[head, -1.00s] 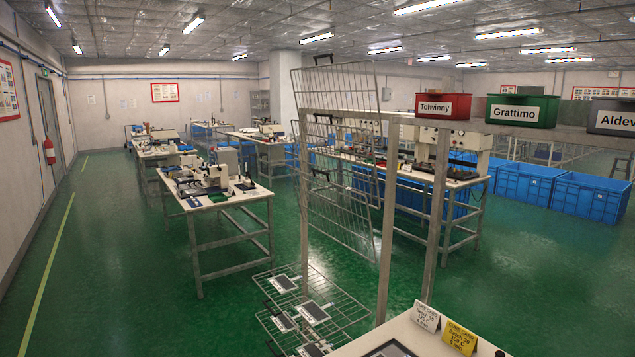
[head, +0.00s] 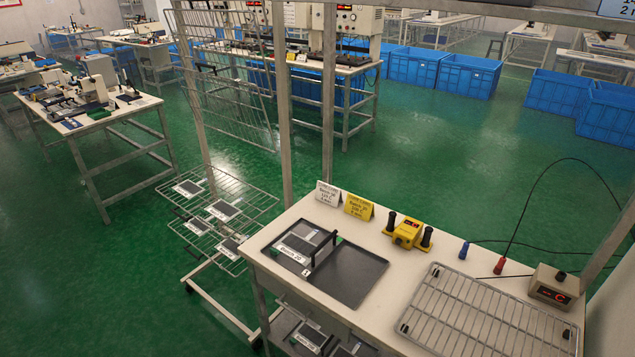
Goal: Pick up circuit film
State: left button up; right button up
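Flat film pieces, grey with white borders, lie on the wire rack (head: 262,205) left of the bench; one film (head: 223,210) is near its middle, another film (head: 188,188) at its left. A dark tray (head: 352,280) on the white bench holds a grey film stack (head: 303,240) in its left part, with a label reading like "Bistro 20" and a black upright handle or divider beside it. I cannot tell which pieces are circuit films. Neither of my grippers is in view.
The white bench (head: 408,262) also carries a white sign (head: 328,193), a yellow sign (head: 359,206), a yellow device with black knobs (head: 408,233), a metal grid (head: 490,315) and a box with a red display (head: 553,289). Metal posts rise behind the bench. Green floor lies open beyond.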

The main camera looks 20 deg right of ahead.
aim_at(224, 212)
jog(key=i+j+u, duration=0.2)
jog(key=i, duration=0.75)
jog(key=l, duration=0.1)
